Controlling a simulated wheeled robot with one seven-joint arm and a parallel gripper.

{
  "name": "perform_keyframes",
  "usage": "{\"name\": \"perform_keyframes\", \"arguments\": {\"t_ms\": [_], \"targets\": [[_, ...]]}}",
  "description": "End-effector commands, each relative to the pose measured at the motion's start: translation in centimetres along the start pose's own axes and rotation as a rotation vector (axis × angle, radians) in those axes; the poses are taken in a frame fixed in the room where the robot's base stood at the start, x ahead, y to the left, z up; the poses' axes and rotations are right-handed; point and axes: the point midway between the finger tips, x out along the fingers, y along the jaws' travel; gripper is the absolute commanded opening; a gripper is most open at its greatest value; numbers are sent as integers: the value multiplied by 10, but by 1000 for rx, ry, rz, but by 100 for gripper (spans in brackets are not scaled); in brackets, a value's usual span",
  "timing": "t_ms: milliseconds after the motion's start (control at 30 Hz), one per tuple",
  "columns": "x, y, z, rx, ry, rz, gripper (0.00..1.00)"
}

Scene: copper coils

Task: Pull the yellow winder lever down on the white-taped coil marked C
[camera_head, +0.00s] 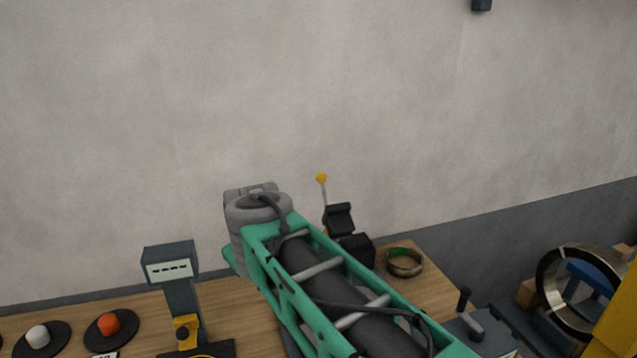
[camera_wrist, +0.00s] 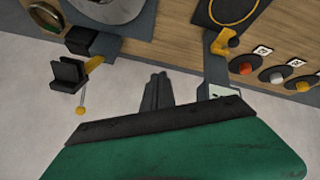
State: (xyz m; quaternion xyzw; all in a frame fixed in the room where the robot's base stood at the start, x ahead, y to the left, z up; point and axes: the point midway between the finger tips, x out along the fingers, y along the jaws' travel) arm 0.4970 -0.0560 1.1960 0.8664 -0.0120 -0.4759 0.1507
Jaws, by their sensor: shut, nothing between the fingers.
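A lever with a yellow ball knob (camera_head: 321,178) on a thin rod stands upright from a black winder unit (camera_head: 340,218) at the back of the bench. In the wrist view the same knob (camera_wrist: 80,110) and black unit (camera_wrist: 68,72) are left of my gripper (camera_wrist: 158,76). My gripper's dark fingers are shut and empty, apart from the lever. In the head view my arm hides the gripper. A metal coil (camera_head: 404,262) with green on it lies right of the winder. No white-taped coil marked C can be made out.
A post with a display box (camera_head: 170,265) and a yellow bracket (camera_head: 186,332) stands left. Black discs with a white cap (camera_head: 38,336) and an orange cap (camera_head: 109,323) lie on the wooden bench (camera_head: 436,278). The pale wall (camera_head: 120,110) is close behind the bench.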

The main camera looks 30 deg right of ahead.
Motion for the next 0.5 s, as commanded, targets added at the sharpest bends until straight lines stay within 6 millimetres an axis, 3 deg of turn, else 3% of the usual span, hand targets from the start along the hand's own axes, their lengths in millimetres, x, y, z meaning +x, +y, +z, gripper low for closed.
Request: {"name": "perform_keyframes", "arguments": {"t_ms": [33, 100, 233, 367, 500], "targets": [[23, 25, -33, -64, 23, 66, 0], [43, 64, -80, -168, 49, 174, 0], [83, 128, -147, -364, 42, 383, 0], [126, 179, -184, -550, -44, 586, 0], [163, 213, -190, -709, -192, 749, 0]]}}
